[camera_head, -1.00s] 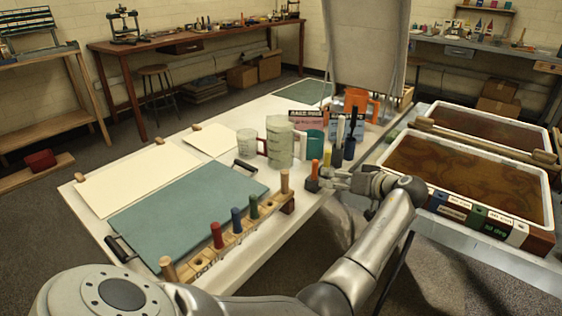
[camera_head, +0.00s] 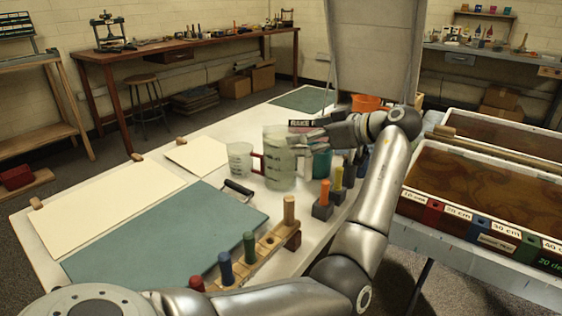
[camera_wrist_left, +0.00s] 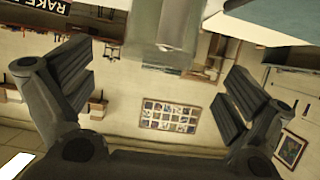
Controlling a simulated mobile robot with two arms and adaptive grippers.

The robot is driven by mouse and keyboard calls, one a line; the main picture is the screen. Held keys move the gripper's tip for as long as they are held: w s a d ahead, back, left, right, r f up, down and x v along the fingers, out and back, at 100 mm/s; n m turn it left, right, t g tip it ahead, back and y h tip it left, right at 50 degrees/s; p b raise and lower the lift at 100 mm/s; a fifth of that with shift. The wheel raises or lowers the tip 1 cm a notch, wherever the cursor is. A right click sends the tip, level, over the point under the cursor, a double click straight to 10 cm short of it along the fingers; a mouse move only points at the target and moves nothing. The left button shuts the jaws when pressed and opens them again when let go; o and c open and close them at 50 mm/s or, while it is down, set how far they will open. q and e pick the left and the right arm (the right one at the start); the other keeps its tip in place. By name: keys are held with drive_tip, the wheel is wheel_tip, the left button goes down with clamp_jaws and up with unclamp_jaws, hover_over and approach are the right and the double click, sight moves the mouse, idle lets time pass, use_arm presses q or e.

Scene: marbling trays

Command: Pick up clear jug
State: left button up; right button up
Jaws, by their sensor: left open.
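A tall, pale, see-through jug (camera_head: 279,172) stands upright on the white table in the head view. A smaller clear measuring jug (camera_head: 239,158) with dark markings stands left of it. A red handle (camera_head: 257,163) shows between them; I cannot tell which jug it belongs to. My left gripper (camera_head: 305,140) is at the right side of the tall jug, near its upper part. In the left wrist view, my left gripper (camera_wrist_left: 155,85) is open, with a pale see-through vessel (camera_wrist_left: 165,35), seemingly the tall jug, ahead between its fingers. My right gripper is not in view.
A teal cup (camera_head: 321,163) stands just right of the tall jug, below my gripper. Colored-handled tools in dark blocks (camera_head: 322,212) stand in front. A wooden peg rack (camera_head: 265,248) is nearer. Brown-filled marbling trays (camera_head: 430,190) are at the right. A teal board (camera_head: 165,235) lies left.

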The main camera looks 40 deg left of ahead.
sight(285, 136)
use_arm(q)
drive_tip(key=shift+x, duration=1.05)
drive_tip(key=x, duration=0.5)
drive_tip(key=shift+b, duration=0.4)
drive_tip(key=shift+d+r, duration=0.1)
drive_tip(key=shift+c, duration=0.9)
drive_tip(key=c, duration=1.7)
drive_tip(key=shift+r, duration=0.1)
drive_tip(key=shift+c, duration=0.9)
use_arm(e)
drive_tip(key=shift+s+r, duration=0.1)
use_arm(q)
drive_tip(key=shift+r, duration=0.2)
